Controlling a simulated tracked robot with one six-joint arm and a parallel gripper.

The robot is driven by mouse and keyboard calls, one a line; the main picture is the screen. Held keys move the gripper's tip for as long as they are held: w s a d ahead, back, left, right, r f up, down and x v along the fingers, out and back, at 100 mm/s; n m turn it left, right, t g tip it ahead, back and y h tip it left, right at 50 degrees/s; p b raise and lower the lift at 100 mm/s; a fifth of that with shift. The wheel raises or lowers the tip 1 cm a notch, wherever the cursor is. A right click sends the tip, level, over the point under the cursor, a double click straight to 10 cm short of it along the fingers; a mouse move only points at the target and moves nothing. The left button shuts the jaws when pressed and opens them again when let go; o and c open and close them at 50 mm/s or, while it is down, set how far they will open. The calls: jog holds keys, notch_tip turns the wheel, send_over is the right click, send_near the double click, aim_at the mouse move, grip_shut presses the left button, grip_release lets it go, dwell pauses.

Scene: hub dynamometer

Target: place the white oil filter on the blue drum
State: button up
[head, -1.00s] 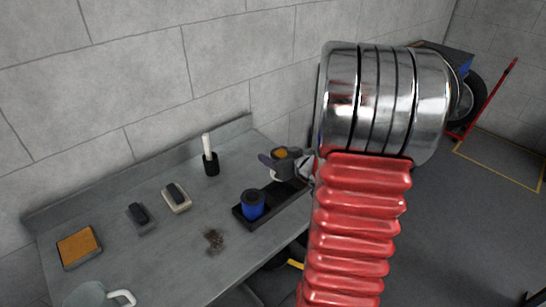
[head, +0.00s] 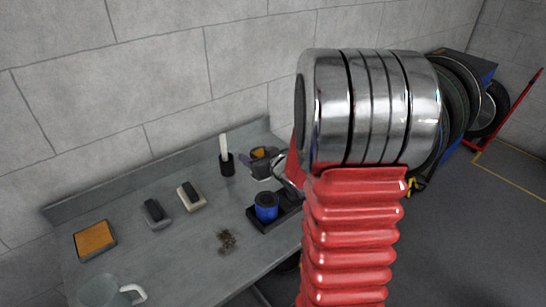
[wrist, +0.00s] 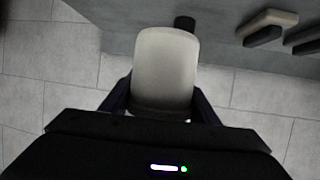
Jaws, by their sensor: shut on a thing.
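The white oil filter (wrist: 165,68) is held upright between the jaws of my gripper (wrist: 163,100) in the wrist view. In the head view my gripper (head: 261,160) is a small dark shape with an orange patch, and only a little of the white filter (head: 262,173) shows below it. The blue drum (head: 266,208), with a dark top, stands on a black tray (head: 262,225) on the grey bench. My gripper and the filter appear just above or behind the drum in the picture, apart from it. My red and chrome arm covers the right part of the tray.
A wall stands behind.

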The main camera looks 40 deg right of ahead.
jog(key=w+a, duration=0.3)
jog(key=a, duration=0.8)
jog(key=w+a+n+y, duration=0.1)
jog(key=w+a, duration=0.2)
jog(key=a, duration=0.9)
jog(key=shift+f+y, duration=0.3)
jog(key=shift+f, duration=0.1)
jog(key=shift+s+a, duration=0.1)
jog(key=shift+s, duration=0.05)
